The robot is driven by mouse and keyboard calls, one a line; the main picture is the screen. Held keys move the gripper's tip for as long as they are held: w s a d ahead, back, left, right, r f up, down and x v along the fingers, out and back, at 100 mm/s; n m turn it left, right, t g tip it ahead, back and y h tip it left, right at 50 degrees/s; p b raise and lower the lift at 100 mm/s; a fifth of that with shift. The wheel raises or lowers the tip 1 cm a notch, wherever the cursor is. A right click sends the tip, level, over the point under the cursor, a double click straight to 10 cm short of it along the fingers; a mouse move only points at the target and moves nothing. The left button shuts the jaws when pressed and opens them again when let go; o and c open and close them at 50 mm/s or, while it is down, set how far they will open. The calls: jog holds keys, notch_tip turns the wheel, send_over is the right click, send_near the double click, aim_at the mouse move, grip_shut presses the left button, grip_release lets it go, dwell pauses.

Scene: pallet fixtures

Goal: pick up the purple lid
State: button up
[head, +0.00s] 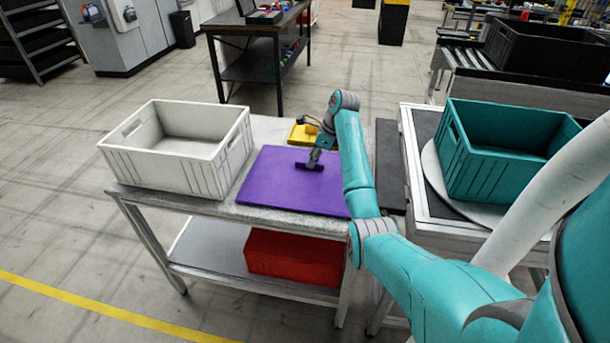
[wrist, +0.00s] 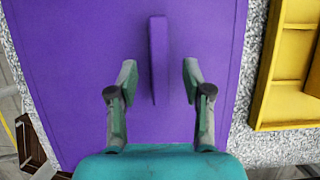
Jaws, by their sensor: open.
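The purple lid (head: 285,190) lies flat on the grey speckled table, to the right of the white crate. It fills most of the wrist view (wrist: 80,70), with a raised purple handle bar (wrist: 158,60) in its middle. My gripper (head: 311,163) is over the lid at its handle. In the wrist view my gripper (wrist: 157,80) is open, with one finger on each side of the handle and a gap to it on both sides. I cannot tell the exact height of the fingertips over the lid.
The white crate (head: 215,160) stands empty on the table's left. A yellow tray (head: 302,135) lies just behind the lid, and at the right in the wrist view (wrist: 265,95). A red box (head: 293,258) is on the lower shelf. A teal crate (head: 465,170) stands on the right-hand station.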

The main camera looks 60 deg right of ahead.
jog(key=shift+x, duration=0.95)
jog(key=shift+f, duration=0.1)
jog(key=shift+c, duration=0.2)
grip_shut()
